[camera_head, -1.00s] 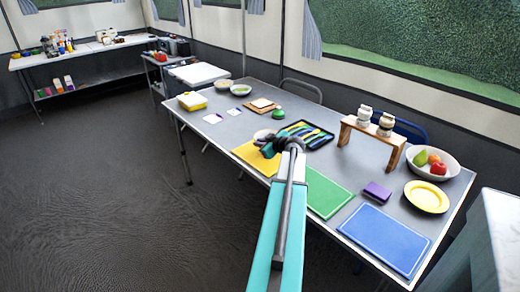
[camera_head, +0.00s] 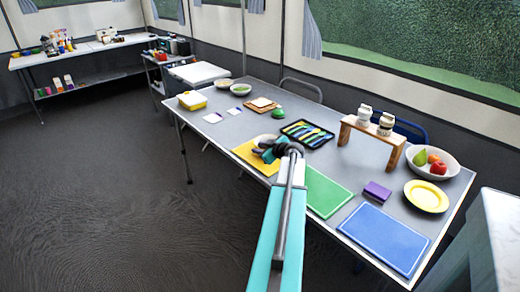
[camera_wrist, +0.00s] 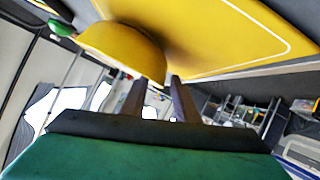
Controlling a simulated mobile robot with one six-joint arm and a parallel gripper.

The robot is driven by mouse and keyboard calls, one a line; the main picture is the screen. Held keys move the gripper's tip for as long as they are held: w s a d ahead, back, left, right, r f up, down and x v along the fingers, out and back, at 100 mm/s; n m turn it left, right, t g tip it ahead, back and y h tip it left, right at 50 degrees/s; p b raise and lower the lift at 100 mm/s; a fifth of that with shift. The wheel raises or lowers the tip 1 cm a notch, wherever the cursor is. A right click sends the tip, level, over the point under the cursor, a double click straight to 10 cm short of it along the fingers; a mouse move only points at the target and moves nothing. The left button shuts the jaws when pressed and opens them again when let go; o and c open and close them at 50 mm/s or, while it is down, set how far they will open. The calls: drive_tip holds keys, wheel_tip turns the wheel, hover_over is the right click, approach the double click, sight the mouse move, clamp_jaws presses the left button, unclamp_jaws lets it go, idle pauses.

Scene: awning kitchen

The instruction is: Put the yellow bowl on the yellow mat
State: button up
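The yellow bowl (camera_wrist: 125,50) fills the upper left of the wrist view, its yellow outside showing. In the head view its pale inside (camera_head: 265,139) shows over the far part of the yellow mat (camera_head: 247,153). The mat (camera_wrist: 235,45) lies close beyond the bowl in the wrist view, with a shadow beside the bowl. I cannot tell whether the bowl touches the mat. My arm hides part of the mat in the head view.
A cutlery tray (camera_head: 307,133) stands just right of the bowl. A wooden stand (camera_head: 372,138) holds two jars.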

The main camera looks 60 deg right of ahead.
drive_tip(key=shift+r, duration=0.1)
drive_tip(key=b+v, duration=0.1)
drive_tip(key=v, duration=1.1)
idle(0.9)
